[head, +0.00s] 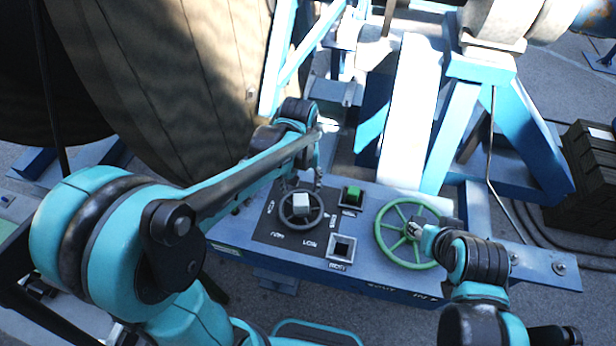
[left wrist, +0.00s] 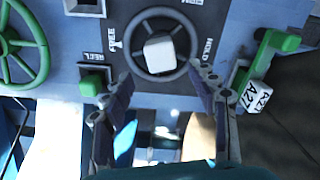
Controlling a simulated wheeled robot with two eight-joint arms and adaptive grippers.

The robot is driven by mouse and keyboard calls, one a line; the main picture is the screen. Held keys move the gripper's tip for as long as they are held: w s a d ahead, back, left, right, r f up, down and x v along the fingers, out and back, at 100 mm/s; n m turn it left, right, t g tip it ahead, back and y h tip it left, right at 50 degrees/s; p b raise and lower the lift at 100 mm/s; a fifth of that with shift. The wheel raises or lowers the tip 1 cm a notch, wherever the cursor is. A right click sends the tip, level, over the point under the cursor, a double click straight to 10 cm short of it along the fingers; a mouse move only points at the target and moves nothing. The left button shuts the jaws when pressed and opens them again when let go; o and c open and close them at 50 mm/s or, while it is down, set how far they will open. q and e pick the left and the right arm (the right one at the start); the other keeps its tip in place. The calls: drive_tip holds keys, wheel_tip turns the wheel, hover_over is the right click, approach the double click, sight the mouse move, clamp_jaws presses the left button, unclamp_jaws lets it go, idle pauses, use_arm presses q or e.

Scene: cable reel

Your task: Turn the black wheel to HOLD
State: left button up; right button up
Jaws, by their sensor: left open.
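The black wheel (head: 302,208), with a pale square block at its centre, sits on a dark plate on the blue console. In the left wrist view the wheel (left wrist: 136,60) lies between the labels FREE, on the left, and HOLD (left wrist: 206,48), on the right. My left gripper (head: 306,182) is open above the wheel's far side. In its wrist view the fingers (left wrist: 160,82) are spread on either side of the wheel's lower rim; contact cannot be told. My right gripper (head: 416,230) is at the green handwheel (head: 381,240); its jaws are too unclear to read.
A green button (head: 352,194) and a dark square fitting (head: 342,247) stand right of the black wheel. A green lever with a white tag (left wrist: 258,94) is beside the left fingers. A big reel (head: 165,80) and blue frame (head: 525,130) stand behind the console.

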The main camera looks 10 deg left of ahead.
sight(301, 199)
use_arm(q)
drive_tip(key=f, duration=0.3)
drive_tip(key=f+b, duration=0.1)
drive_tip(key=f, duration=0.3)
drive_tip(key=shift+s+f, duration=0.2)
drive_tip(key=shift+f, duration=0.1)
drive_tip(key=shift+s, duration=0.1)
clamp_jaws()
